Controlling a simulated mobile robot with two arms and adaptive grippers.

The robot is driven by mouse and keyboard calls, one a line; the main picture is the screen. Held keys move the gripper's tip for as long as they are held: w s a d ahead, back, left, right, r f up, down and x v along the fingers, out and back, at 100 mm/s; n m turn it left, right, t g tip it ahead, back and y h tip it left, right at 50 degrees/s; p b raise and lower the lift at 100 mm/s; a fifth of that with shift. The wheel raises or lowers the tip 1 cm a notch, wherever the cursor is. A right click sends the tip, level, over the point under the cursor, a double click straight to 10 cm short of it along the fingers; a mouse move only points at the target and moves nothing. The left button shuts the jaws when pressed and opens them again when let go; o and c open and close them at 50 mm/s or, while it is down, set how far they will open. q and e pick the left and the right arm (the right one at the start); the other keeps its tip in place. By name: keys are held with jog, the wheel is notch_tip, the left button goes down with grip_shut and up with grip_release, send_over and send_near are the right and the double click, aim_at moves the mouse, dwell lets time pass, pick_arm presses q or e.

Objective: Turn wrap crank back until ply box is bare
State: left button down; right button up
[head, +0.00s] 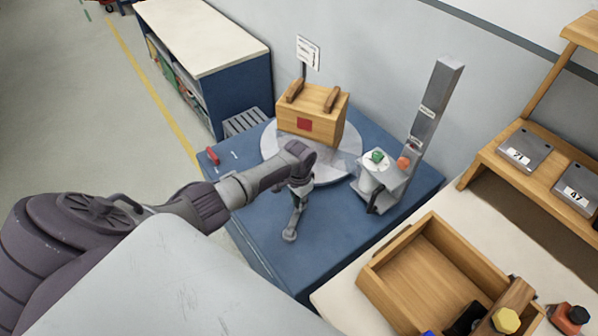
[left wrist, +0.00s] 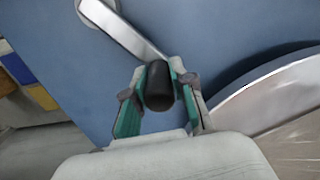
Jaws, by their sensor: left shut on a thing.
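The ply box (head: 313,112) is a light wooden box with a red square on its front and two brown handles on top. It stands on the round pale turntable (head: 346,166), and I cannot make out any wrap film on it. The wrap crank (head: 295,220) is a grey metal arm on the blue table in front of the turntable. My left gripper (head: 300,188) is shut on its upright black knob. In the left wrist view the black knob (left wrist: 159,84) sits between the fingers, with the crank arm (left wrist: 122,28) running up left.
A grey column (head: 433,105) and a small stand (head: 384,180) with a green and an orange button rise right of the turntable. A wooden tray (head: 375,282) lies at lower right. The blue table (head: 330,235) is clear around the crank.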

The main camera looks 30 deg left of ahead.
pick_arm(q)
jog(key=shift+w+d, duration=0.2)
jog(key=shift+d, duration=0.4)
jog(key=c, duration=1.2)
grip_release()
jog(key=shift+o, duration=1.2)
jog(key=shift+s+a, duration=0.15)
jog(key=shift+a+r, duration=0.1)
notch_tip(320, 180, up, 12)
jog(key=shift+f, duration=0.1)
